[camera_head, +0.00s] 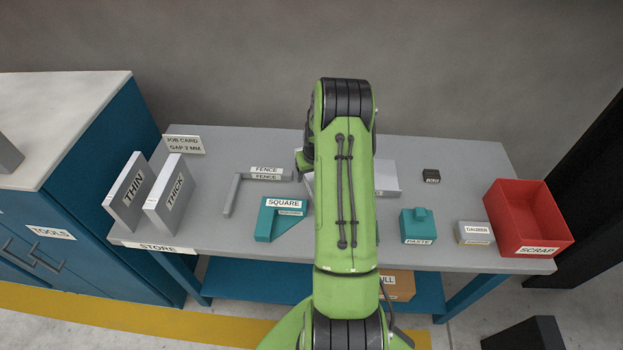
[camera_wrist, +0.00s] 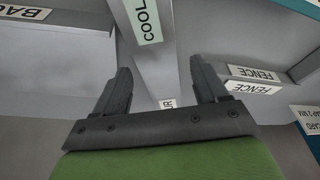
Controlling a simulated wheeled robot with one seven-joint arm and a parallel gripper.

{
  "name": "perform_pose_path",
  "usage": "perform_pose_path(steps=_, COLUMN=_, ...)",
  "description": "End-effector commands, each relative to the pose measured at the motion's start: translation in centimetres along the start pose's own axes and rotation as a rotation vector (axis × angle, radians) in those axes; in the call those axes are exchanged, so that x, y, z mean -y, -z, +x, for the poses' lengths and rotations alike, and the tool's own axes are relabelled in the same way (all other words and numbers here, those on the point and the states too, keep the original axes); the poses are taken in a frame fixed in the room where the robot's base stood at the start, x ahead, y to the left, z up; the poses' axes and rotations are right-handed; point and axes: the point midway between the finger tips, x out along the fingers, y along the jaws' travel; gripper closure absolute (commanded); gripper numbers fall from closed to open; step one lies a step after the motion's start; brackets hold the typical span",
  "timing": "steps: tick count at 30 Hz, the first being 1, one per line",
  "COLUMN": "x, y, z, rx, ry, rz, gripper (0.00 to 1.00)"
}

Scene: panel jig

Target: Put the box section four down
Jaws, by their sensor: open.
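My gripper (camera_wrist: 162,78) is open at the bottom of the wrist view, its two dark fingers apart. A grey bar (camera_wrist: 170,65) with a label starting "COOL" runs up between and beyond the fingers. A pale grey piece (camera_head: 386,180) shows just right of the arm.
Bench is clear toward the back right.

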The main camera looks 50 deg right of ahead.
Motion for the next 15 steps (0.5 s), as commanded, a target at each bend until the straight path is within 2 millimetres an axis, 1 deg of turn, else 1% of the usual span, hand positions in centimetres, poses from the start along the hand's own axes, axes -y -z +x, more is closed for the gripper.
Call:
perform_pose_path(steps=5, x=-0.01, y=0.05, z=-0.03, rx=-0.001, ry=0.000, rz=0.000, gripper=0.28)
perform_pose_path(steps=8, x=-0.01, y=0.05, z=-0.04, rx=-0.001, ry=0.000, rz=0.000, gripper=0.41)
perform_pose_path(steps=15, x=-0.02, y=0.04, z=-0.06, rx=-0.001, ry=-0.001, rz=0.000, gripper=0.78)
